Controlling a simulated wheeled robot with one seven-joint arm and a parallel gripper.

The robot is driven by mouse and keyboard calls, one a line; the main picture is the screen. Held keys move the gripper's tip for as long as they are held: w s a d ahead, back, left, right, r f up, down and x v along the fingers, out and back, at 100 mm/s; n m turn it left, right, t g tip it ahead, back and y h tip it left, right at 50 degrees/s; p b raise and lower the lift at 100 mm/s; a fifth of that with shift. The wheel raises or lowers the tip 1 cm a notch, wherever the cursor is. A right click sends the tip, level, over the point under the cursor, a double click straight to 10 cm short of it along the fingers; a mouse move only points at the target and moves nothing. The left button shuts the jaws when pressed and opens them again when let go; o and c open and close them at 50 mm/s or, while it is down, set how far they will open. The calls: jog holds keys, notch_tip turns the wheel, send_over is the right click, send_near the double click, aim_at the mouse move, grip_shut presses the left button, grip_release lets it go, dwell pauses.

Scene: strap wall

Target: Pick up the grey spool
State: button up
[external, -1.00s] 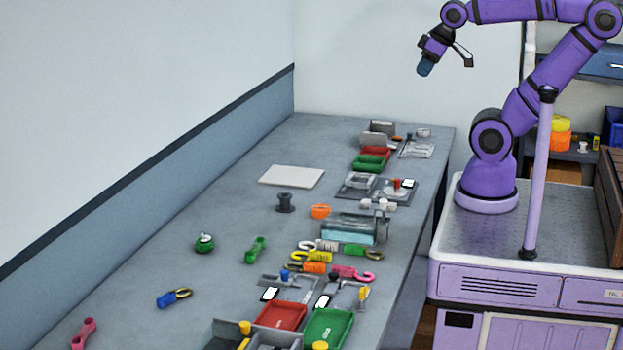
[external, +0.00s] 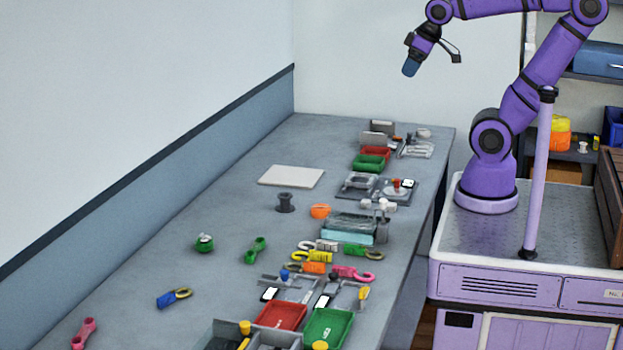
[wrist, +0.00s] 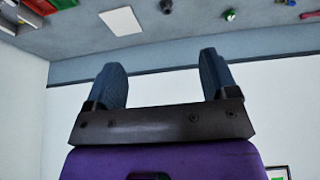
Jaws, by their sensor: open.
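The grey spool (external: 285,202) stands upright on the bench, left of an orange roll (external: 320,211) and in front of a flat pale plate (external: 291,176). In the wrist view the spool (wrist: 166,6) is a small dark shape at the top edge, partly cut off. My gripper (external: 409,70) is high above the bench, up and to the right of the spool and well apart from it. In the wrist view my gripper (wrist: 164,75) has its two blue fingers wide apart with nothing between them.
A green tape roll (external: 204,243), a green strap (external: 256,250) and a blue strap (external: 173,298) lie on the open left part of the bench. Several straps, trays and a clear box (external: 349,228) crowd the right side. The wall runs along the left.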

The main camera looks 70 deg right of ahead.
jog(key=w+f+g, duration=0.1)
jog(key=w+f, duration=0.2)
jog(key=w, duration=0.9)
jog(key=g, duration=0.4)
send_over(285, 200)
jog(key=d, duration=0.2)
notch_tip(285, 200, down, 31)
jog(key=shift+n, duration=0.4)
notch_tip(285, 200, down, 5)
jog(key=shift+w+a+r, duration=0.1)
jog(key=shift+w+r, duration=0.05)
jog(key=shift+r, duration=0.05)
jog(key=shift+w+d+f, duration=0.15)
jog(key=shift+f, duration=1.2)
jog(key=shift+w+d+f, duration=0.1)
jog(key=shift+f, duration=1.25)
jog(key=c, duration=1)
